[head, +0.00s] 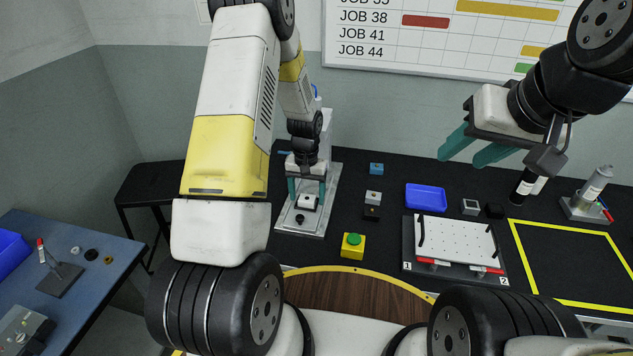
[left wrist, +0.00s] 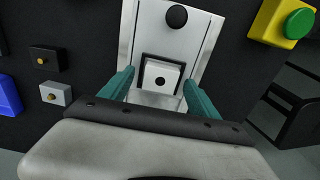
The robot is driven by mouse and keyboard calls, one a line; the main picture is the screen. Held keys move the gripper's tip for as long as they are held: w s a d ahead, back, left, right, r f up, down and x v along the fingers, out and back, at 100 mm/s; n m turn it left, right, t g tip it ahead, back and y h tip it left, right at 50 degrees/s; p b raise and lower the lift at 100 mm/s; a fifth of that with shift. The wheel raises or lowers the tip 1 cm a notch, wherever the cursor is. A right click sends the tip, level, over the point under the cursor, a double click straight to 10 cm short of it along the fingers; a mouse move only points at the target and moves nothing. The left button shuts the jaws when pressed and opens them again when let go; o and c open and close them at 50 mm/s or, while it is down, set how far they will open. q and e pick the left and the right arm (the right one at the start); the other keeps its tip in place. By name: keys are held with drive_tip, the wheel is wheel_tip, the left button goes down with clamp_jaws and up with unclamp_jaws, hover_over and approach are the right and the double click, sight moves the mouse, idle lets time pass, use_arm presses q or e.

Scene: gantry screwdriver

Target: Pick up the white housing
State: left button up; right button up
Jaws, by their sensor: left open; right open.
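The white housing (head: 308,203) is a small block with a dark round hole in its top. It sits in a dark square nest on the metal plate of the gantry station (head: 296,224). My left gripper (head: 307,192) is open above it, fingers pointing down. In the left wrist view the housing (left wrist: 161,78) lies between the two spread teal fingers (left wrist: 160,92), with a gap on each side. My right gripper (head: 474,150) is open and empty, raised over the back right of the table.
A yellow box with a green button (head: 353,245) stands right of the station. Small blocks (head: 373,198), a blue tray (head: 426,197) and a white perforated board (head: 455,243) lie further right. A yellow-taped area (head: 570,262) is clear.

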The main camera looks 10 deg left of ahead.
use_arm(q)
drive_tip(key=c, duration=1.5)
